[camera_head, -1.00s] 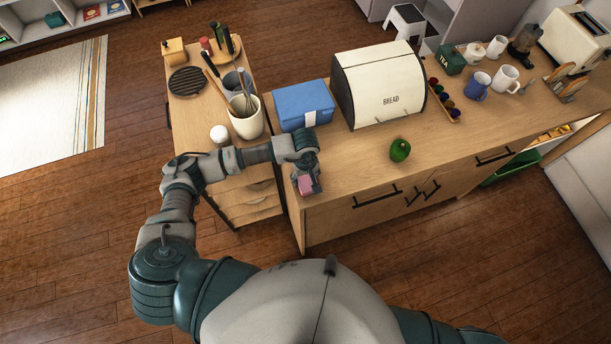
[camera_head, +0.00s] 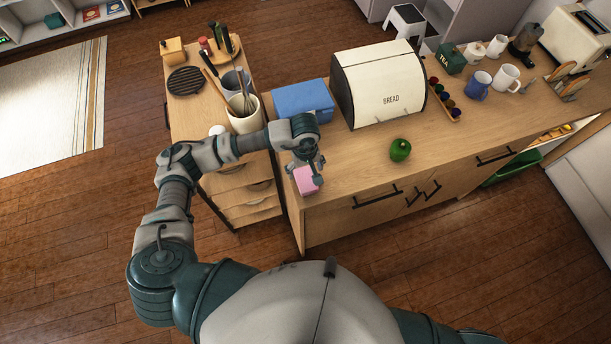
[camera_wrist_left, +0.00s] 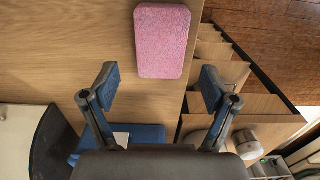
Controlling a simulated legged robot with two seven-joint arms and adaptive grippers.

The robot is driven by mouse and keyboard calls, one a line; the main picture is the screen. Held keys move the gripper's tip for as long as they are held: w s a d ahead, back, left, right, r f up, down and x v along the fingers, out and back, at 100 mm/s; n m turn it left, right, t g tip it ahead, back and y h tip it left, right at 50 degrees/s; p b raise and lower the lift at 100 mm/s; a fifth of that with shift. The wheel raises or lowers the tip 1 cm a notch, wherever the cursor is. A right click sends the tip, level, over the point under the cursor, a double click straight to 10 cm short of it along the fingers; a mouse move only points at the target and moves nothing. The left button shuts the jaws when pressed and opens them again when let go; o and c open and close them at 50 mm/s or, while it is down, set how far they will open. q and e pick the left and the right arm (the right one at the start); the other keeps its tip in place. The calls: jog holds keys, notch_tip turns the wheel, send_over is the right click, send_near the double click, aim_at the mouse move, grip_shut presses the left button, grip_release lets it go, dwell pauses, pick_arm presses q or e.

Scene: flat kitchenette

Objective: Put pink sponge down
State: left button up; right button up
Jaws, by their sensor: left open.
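The pink sponge (camera_head: 306,181) lies on the wooden counter near its front left corner. In the left wrist view the sponge (camera_wrist_left: 162,40) lies flat on the counter top, beyond the fingertips and between their lines. My left gripper (camera_head: 305,165) is just behind the sponge in the head view. In the wrist view the left gripper (camera_wrist_left: 160,85) has its fingers spread wide, with nothing between them and a gap to the sponge. My right gripper is not in view.
A blue box (camera_head: 303,101) and a bread bin (camera_head: 382,84) stand behind on the counter (camera_head: 350,165). A green pepper (camera_head: 400,150) sits to the right. A lower drawer unit with a utensil crock (camera_head: 245,122) stands left, across a narrow gap.

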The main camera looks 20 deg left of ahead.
aim_at(305, 177)
pick_arm(q)
notch_tip(305, 177, up, 6)
jog(key=shift+b, duration=0.4)
jog(key=shift+r, duration=0.1)
